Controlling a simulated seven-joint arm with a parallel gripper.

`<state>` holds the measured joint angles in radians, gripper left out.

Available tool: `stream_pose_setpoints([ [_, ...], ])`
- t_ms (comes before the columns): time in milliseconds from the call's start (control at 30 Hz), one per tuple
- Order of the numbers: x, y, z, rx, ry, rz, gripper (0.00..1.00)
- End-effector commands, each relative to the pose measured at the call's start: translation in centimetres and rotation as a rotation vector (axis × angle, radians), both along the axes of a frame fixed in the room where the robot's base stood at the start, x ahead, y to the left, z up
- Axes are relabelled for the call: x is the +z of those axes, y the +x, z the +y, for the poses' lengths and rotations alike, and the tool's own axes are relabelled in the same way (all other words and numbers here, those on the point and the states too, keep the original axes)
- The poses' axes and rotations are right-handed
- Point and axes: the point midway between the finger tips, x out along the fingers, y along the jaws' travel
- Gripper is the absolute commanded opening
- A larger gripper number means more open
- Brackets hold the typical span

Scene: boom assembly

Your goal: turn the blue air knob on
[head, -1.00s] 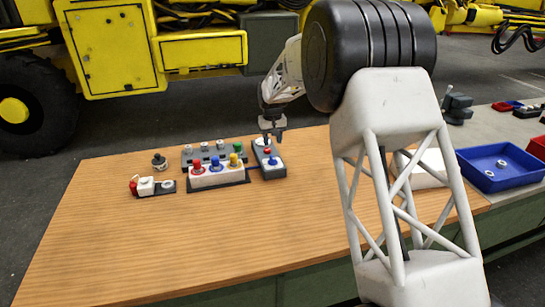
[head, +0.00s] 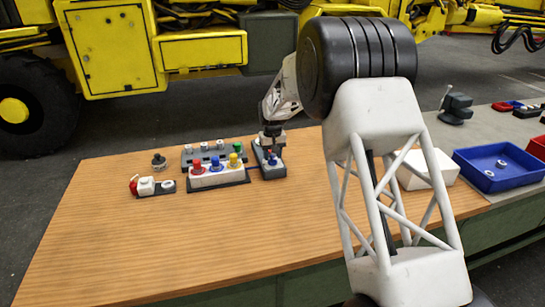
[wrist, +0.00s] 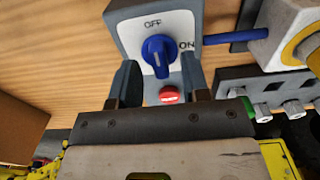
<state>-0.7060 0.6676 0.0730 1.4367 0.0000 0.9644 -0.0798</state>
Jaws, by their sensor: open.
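The blue air knob (wrist: 157,52) sits on a white plate marked OFF and ON, on a grey box (wrist: 115,22). Its long handle stands nearly in line with OFF; ON is to the right in the wrist view. In the head view the knob (head: 272,160) shows just below my gripper (head: 272,145). In the wrist view my gripper (wrist: 158,70) is open. One finger is on each side of the knob's near part, with gaps visible. I cannot tell how far down the fingertips reach. A red button (wrist: 169,95) shows between the fingers.
A white box with red, blue and yellow knobs (head: 216,173) stands close left of the air box. A grey block with several pale knobs (head: 205,150) is behind it. A blue tray (head: 490,168) lies far right. The front of the wooden table (head: 170,240) is clear.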

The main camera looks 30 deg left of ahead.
Motion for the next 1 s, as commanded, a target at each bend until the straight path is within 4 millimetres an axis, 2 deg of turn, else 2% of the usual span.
stream_pose_setpoints([
  [200, -0.91, 0.0, 0.0, 0.0, 0.0, 0.0, 0.43],
  [467, -0.97, 0.0, 0.0, 0.0, 0.0, 0.0, 0.43],
  [700, -0.97, -0.01, 0.01, 0.0, 0.0, 0.0, 0.07],
  [767, -0.97, -0.01, 0.01, 0.0, 0.0, 0.0, 0.0],
  [1000, -0.97, -0.02, 0.02, -0.007, 0.0, 0.0, 0.0],
])
